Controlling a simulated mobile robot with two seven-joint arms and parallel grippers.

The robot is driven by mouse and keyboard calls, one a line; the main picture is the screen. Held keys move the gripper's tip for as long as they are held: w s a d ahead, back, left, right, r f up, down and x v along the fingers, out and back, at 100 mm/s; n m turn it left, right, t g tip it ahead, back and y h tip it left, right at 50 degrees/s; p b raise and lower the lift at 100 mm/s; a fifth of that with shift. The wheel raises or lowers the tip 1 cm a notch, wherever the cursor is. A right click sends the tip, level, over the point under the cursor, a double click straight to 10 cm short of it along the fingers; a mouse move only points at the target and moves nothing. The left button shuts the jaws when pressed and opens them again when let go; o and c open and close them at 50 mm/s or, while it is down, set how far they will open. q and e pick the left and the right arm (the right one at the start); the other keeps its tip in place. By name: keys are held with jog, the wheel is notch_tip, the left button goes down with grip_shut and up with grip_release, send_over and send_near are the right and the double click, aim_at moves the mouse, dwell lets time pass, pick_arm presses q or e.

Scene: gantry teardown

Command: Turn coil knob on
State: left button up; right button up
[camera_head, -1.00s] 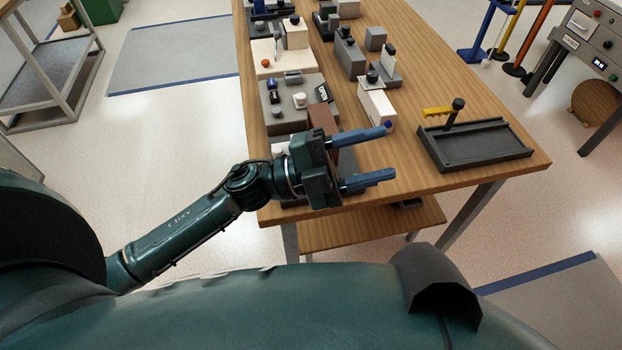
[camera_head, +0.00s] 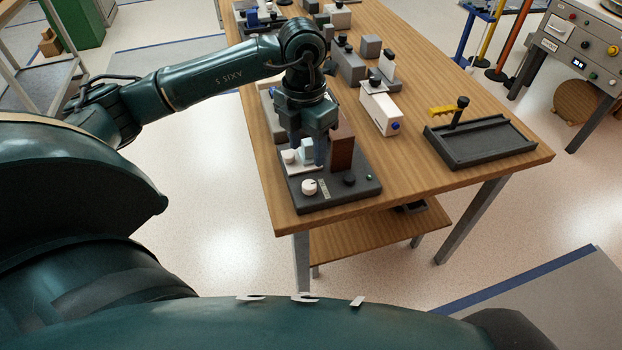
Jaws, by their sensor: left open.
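A dark grey instrument base (camera_head: 330,199) sits at the near left end of the wooden table. It carries a white knob (camera_head: 309,187), a black knob (camera_head: 349,179), a small green button or lamp (camera_head: 369,177) and a reddish-brown block (camera_head: 341,152). A pale plate at its left side carries another whitish knob (camera_head: 289,156) and a small pale block (camera_head: 305,154). I cannot tell which knob is the coil knob. My left gripper (camera_head: 308,157) points down over the plate, open, with its blue fingers near the pale block. Contact is unclear. My right gripper is out of view.
A white box with a blue knob (camera_head: 380,112) stands behind, to the right. A black tray (camera_head: 482,145) with an upright handle lies at the table's right. Several other devices fill the far table. Bare wood lies between the base and the tray.

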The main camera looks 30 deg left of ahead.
aim_at(309, 184)
pick_arm(q)
jog(key=f, duration=1)
jog(key=shift+d, duration=0.25)
jog(key=c, duration=1)
jog(key=shift+o, duration=0.2)
jog(key=shift+n, duration=0.4)
jog(key=n, duration=0.5)
jog(key=shift+r+n, duration=0.1)
jog(key=shift+n, duration=0.2)
jog(key=n, duration=0.3)
jog(key=shift+n+p, duration=0.3)
jog(key=shift+p, duration=0.1)
jog(key=shift+n, duration=1.9)
jog(key=shift+p, duration=0.3)
